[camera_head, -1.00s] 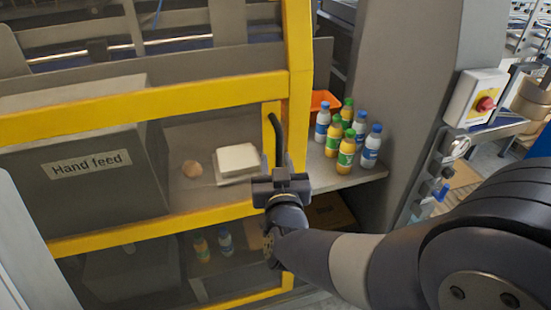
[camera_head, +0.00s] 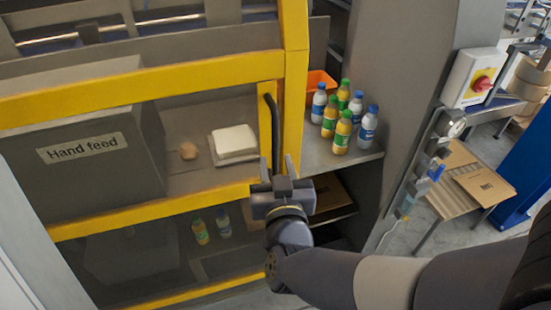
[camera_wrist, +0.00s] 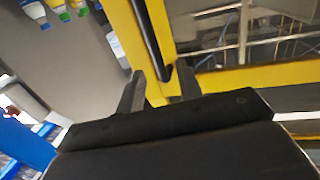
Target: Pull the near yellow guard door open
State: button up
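The near yellow guard door (camera_head: 130,215) has a yellow frame with a see-through panel. It looks shut, with its right edge against a yellow post (camera_head: 295,90). A black bar handle (camera_head: 273,125) runs down this edge; it also shows in the wrist view (camera_wrist: 147,35). My gripper (camera_head: 279,168) is at the handle's lower end, with its two fingers apart. In the wrist view, my gripper (camera_wrist: 160,90) has one finger on each side of the handle's lower end. I cannot tell whether they touch it.
Several bottles (camera_head: 343,130) and an orange bin (camera_head: 318,82) stand on a shelf right of the post. A red-knobbed switch box (camera_head: 474,78) is on the grey column. A grey box marked "Hand feed" (camera_head: 90,185) and a white stack (camera_head: 234,142) are behind the door panel.

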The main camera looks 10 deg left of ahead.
jog(key=shift+v, duration=1.35)
jog(key=shift+r, duration=0.1)
